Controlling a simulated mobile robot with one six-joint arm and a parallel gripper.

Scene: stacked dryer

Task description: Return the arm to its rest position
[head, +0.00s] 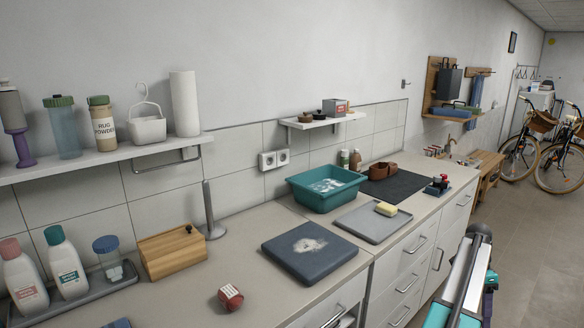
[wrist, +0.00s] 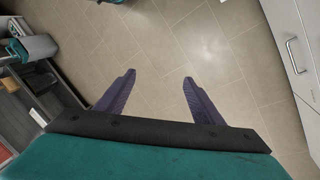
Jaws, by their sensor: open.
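My arm shows at the lower right of the head view, beside the counter front and over the floor. My gripper (wrist: 158,80) shows in the wrist view with two dark purple fingers spread wide apart. Nothing is between the fingers, and only tiled floor lies beyond them. The gripper's fingers cannot be made out in the head view.
The counter (head: 203,279) carries a dark board (head: 290,270) with a pale patch, a teal basin (head: 312,197), a grey tray (head: 356,224) with a yellow sponge (head: 386,209), and a wooden box (head: 171,254). Drawers (head: 408,263) line its front.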

